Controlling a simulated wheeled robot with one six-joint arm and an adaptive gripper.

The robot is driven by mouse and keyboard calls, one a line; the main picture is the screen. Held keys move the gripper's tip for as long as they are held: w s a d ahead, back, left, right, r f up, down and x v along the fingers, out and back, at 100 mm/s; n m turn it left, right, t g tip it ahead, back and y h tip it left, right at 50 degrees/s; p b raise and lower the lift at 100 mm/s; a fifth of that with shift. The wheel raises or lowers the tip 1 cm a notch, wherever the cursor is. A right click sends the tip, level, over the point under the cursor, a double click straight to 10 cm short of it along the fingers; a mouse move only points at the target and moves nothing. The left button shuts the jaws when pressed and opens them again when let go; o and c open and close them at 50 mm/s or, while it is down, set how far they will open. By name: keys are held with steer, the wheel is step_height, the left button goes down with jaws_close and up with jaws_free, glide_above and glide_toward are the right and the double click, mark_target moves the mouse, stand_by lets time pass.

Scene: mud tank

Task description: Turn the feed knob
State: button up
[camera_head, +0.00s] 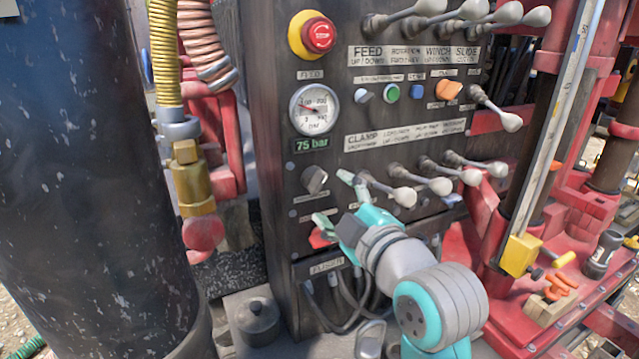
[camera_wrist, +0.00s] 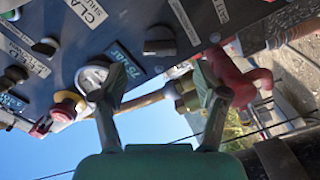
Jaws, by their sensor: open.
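The likely feed knob (camera_head: 315,179) is a small grey knob on the dark control panel, below the pressure gauge (camera_head: 314,109) and the green "75 bar" display (camera_head: 311,144). In the wrist view the knob (camera_wrist: 160,47) shows ahead, between the lines of the two fingers. My gripper (camera_head: 332,198) is open and empty, with its fingertips in front of the panel, just below and right of the knob. The gripper also shows in the wrist view (camera_wrist: 160,78). I see no contact with the knob; the exact gap is hard to tell.
A red emergency button (camera_head: 318,35) sits above the gauge. Grey-knobbed levers (camera_head: 402,196) stick out close to the gripper's right. A brass fitting (camera_head: 194,186) and hoses hang left of the panel. A dark cylinder (camera_head: 85,180) fills the left.

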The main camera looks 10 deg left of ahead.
mark_target(321, 186)
steer(key=x, duration=0.6)
steer(key=shift+w+a, duration=0.15)
steer(key=shift+w, duration=0.05)
steer(key=c, duration=1.2)
